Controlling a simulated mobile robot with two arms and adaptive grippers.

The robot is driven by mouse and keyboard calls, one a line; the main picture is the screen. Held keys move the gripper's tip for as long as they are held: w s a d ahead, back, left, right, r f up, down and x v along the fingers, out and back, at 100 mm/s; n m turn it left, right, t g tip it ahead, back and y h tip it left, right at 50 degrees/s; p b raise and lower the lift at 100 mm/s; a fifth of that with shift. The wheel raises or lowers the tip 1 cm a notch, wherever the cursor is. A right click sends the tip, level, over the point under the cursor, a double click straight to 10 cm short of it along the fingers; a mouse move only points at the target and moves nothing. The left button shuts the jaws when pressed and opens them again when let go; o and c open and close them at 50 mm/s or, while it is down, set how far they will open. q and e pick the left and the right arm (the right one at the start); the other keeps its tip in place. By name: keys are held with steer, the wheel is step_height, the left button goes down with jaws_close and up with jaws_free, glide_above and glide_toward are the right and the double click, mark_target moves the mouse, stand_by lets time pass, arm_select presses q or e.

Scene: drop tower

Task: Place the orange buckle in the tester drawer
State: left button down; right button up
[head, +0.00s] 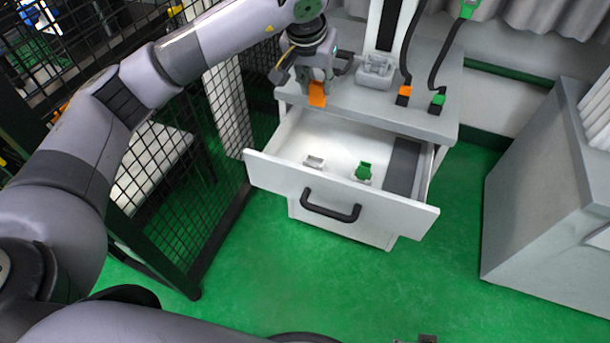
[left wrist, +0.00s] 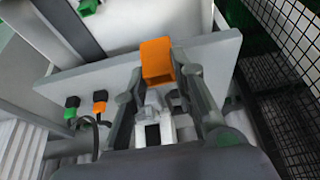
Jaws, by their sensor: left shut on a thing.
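An orange buckle (head: 317,94) is held in my left gripper (head: 315,84), above the back left part of the open drawer and at about the front edge of the cabinet top. In the left wrist view the orange buckle (left wrist: 156,62) sits between the fingertips of my left gripper (left wrist: 160,80). The tester drawer (head: 275,163) is pulled out. The drawer has a black handle (head: 331,210). My right gripper does not show.
The cabinet top (head: 430,80) carries a grey fixture (head: 375,70), and orange (head: 403,96) and green (head: 437,103) connectors on black cables. A black mesh fence (head: 200,165) stands left. A grey cabinet (head: 545,185) stands right. Green floor is free in front.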

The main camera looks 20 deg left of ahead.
arm_select(q)
step_height(320, 180, down, 20)
steer(key=shift+r+b, duration=0.25)
steer(key=shift+b, duration=0.8)
steer(key=shift+f, duration=0.25)
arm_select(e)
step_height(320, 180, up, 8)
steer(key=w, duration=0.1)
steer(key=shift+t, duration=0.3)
arm_select(q)
steer(key=c, duration=1.3)
jaws_free()
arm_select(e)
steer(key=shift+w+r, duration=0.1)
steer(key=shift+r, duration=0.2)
